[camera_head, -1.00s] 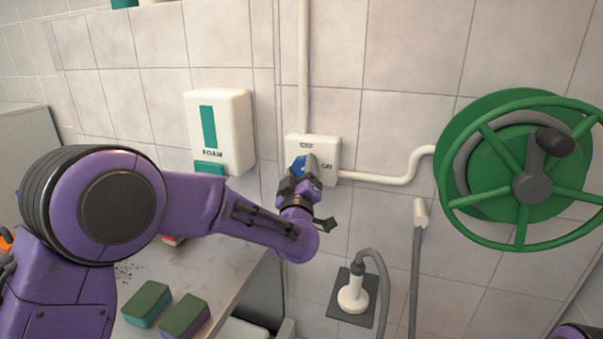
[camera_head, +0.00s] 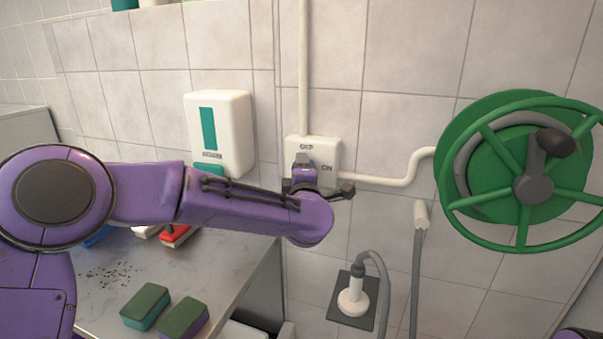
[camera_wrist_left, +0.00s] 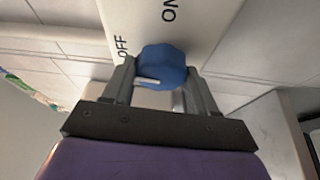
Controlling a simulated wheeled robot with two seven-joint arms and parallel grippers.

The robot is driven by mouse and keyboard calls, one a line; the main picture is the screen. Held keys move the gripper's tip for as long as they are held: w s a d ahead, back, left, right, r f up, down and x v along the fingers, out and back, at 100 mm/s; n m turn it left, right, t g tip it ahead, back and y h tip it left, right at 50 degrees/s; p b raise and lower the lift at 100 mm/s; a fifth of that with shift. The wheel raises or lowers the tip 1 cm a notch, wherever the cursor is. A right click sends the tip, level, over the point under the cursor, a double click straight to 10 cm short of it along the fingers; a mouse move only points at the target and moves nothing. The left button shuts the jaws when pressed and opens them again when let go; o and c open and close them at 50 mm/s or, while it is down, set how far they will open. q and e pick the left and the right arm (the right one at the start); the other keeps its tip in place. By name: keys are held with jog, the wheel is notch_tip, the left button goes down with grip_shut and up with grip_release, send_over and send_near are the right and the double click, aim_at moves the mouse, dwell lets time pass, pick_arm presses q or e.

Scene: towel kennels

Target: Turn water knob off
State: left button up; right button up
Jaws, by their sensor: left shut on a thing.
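The blue water knob (camera_wrist_left: 165,66) is on a white wall box (camera_head: 327,150) marked OFF and ON. In the left wrist view, my left gripper (camera_wrist_left: 160,85) has a finger on each side of the knob and is shut on it. The knob's white pointer line points left in that view, on the side of the OFF label. In the head view, my left gripper (camera_head: 304,170) is in front of the box and hides most of the knob. My right gripper is not in view.
A foam dispenser (camera_head: 219,130) hangs left of the box. A green hose reel (camera_head: 510,172) is on the wall at right. A white nozzle (camera_head: 353,296) sits on a dark holder below. Sponges (camera_head: 146,306) and brushes lie on the counter (camera_head: 235,285).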

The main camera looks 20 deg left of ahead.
pick_arm(q)
jog(key=shift+n, duration=0.4)
jog(key=o, duration=1)
jog(key=b+v, duration=0.3)
jog(key=v, duration=0.7)
jog(key=shift+s+d, duration=0.15)
jog(key=shift+s, duration=0.05)
jog(key=shift+r, duration=0.1)
